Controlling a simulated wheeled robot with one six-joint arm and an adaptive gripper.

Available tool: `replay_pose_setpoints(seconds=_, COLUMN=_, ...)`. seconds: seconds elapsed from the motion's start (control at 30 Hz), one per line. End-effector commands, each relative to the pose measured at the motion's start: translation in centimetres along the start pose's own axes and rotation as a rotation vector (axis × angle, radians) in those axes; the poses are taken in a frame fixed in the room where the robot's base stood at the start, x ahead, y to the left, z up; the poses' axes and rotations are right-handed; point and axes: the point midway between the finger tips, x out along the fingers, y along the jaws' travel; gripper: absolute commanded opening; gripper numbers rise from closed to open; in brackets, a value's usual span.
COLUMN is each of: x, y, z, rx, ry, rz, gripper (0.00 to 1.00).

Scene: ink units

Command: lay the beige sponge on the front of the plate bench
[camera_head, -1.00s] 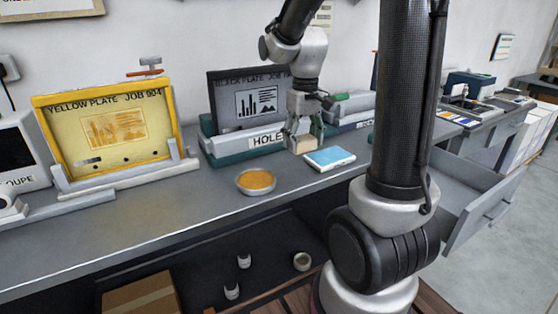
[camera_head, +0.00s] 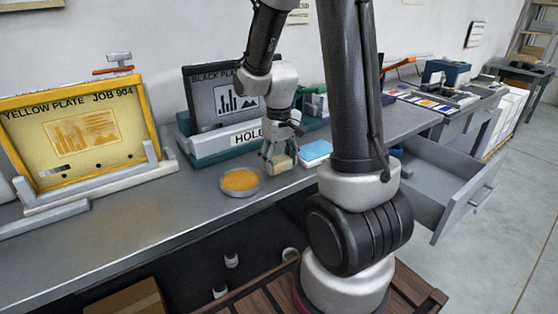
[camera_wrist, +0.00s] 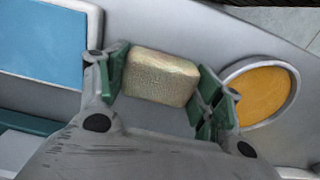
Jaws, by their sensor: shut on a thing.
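The beige sponge (camera_head: 281,162) is held in my gripper (camera_head: 279,154), low over the plate bench (camera_head: 150,215). In the wrist view the sponge (camera_wrist: 160,77) sits between the green finger pads of my gripper (camera_wrist: 160,85), which is shut on it. I cannot tell whether its underside touches the bench top. In the head view it is between the dish of orange-yellow material and the blue-topped flat item, near the bench's front edge.
The blue-topped item (camera_head: 315,151) is close on the right. The black plate's stand (camera_head: 215,146) is behind. An open drawer (camera_head: 435,185) juts out at right.

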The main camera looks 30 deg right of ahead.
Motion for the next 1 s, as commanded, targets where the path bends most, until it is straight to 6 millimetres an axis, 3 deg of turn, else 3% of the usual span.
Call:
replay_pose_setpoints(seconds=0.27, x=0.1, y=0.0, z=0.0, rx=0.000, ry=0.001, rz=0.000, gripper=0.47)
replay_pose_setpoints(seconds=0.3, x=0.1, y=0.0, z=0.0, rx=0.000, ry=0.001, rz=0.000, gripper=0.73)
replay_pose_setpoints(seconds=0.4, x=0.1, y=0.0, z=0.0, rx=0.000, ry=0.001, rz=0.000, gripper=0.88)
replay_pose_setpoints(seconds=0.77, x=-0.2, y=0.0, z=-0.1, rx=0.000, ry=0.002, rz=0.000, gripper=0.88)
replay_pose_setpoints(seconds=0.87, x=-1.2, y=0.0, z=-0.1, rx=0.000, ry=0.005, rz=0.001, gripper=0.88)
replay_pose_setpoints(seconds=1.0, x=-3.9, y=0.0, z=-0.2, rx=0.000, ry=0.008, rz=0.001, gripper=0.88)
